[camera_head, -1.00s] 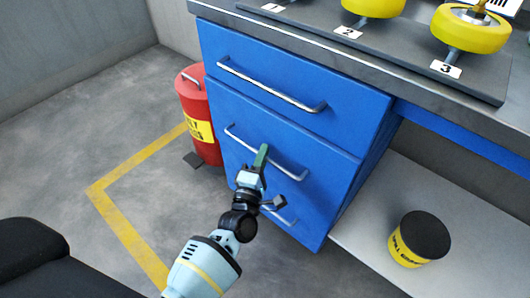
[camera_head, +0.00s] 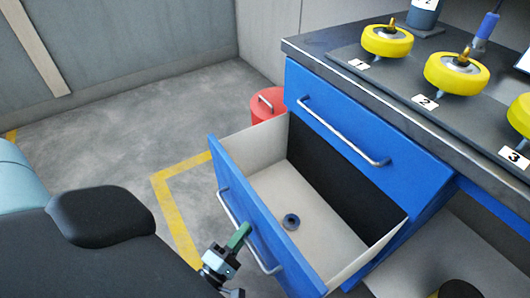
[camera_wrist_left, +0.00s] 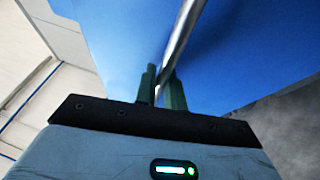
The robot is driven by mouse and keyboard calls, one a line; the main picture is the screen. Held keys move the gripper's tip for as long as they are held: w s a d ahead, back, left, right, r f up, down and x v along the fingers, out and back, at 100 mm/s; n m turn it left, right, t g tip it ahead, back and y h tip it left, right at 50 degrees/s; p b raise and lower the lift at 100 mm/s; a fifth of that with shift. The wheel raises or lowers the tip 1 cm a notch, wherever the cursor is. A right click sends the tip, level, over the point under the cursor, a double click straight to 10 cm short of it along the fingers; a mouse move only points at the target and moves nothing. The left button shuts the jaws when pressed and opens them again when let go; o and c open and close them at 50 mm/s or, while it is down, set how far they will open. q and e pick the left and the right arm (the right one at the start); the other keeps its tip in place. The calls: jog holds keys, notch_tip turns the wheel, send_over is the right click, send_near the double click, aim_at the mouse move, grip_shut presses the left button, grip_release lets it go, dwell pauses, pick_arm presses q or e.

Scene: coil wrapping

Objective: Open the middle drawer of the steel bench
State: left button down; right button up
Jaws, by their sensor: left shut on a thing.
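The middle drawer (camera_head: 278,222) of the blue steel bench is pulled out. My left gripper (camera_head: 241,233) is shut on the drawer's silver bar handle (camera_head: 263,258) at the drawer's front. In the left wrist view the green fingers (camera_wrist_left: 162,90) stand on either side of the handle bar (camera_wrist_left: 180,40), against the blue drawer front (camera_wrist_left: 235,50). The top drawer (camera_head: 350,140) above is closed. The lowest drawer is hidden. My right gripper is not in view.
The bench top (camera_head: 325,43) carries a dark board with yellow spools (camera_head: 387,40) beside numbered labels. A red bin (camera_head: 269,106) stands behind the open drawer. A yellow floor line (camera_head: 172,205) runs left of it, with bare floor beyond.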

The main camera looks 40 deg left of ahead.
pick_arm(q)
jog(key=shift+s+a, duration=0.3)
jog(key=shift+s, duration=0.5)
jog(key=shift+s+a, duration=0.25)
jog(key=shift+s, duration=0.55)
jog(key=shift+s+a, duration=0.3)
jog(key=shift+s, duration=0.5)
jog(key=c, duration=1.8)
grip_release()
jog(key=s, duration=0.2)
jog(key=s+f, duration=0.1)
jog(key=s, duration=0.4)
jog(key=shift+s+d+f, duration=0.2)
jog(key=shift+s, duration=0.1)
